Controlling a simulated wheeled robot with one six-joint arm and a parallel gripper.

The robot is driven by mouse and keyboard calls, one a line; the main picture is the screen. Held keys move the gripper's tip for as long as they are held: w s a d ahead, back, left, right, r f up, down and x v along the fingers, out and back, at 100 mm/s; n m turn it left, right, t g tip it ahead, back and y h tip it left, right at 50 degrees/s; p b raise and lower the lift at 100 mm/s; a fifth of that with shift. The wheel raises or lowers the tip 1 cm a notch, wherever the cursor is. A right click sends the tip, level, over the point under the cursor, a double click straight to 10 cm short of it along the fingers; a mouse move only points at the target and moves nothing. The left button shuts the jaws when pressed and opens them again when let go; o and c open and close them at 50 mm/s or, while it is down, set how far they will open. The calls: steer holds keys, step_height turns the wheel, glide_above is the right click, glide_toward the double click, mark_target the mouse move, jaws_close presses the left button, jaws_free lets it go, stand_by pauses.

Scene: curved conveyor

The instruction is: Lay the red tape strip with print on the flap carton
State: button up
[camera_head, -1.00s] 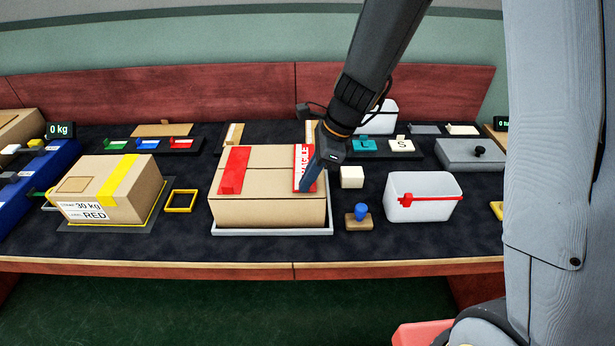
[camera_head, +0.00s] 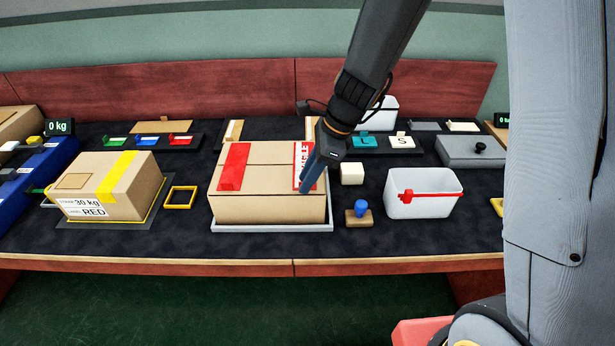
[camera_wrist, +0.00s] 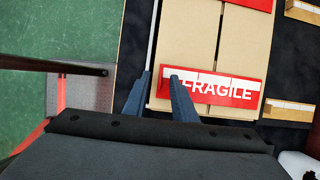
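The red tape strip with white FRAGILE print (camera_wrist: 225,90) lies across the right part of the flap carton's top in the head view (camera_head: 299,157). The flap carton (camera_head: 265,208) is a brown box standing in a grey tray. My gripper (camera_head: 308,189) is at the carton's right side, partly covering the strip in the head view.
A plain red strip (camera_head: 234,166) lies on the carton's left part. A white block (camera_head: 352,174), a blue-knobbed stamp (camera_head: 361,209) and a white bin (camera_head: 424,205) stand to the right. A yellow-taped carton (camera_head: 120,190) and yellow frame (camera_head: 180,198) are on the left.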

steer(key=v, duration=0.7)
steer(key=shift+r, duration=0.35)
steer(key=shift+d, duration=0.15)
steer(key=s+d+f+n+h, duration=0.2)
steer(key=s+d+n+h, duration=0.2)
steer(key=s+d+n, duration=0.9)
steer(key=n, duration=0.5)
steer(key=shift+d+f+n+t+h, duration=0.2)
steer(key=shift+d+n+t+h, duration=0.1)
steer(key=shift+d+t, duration=0.1)
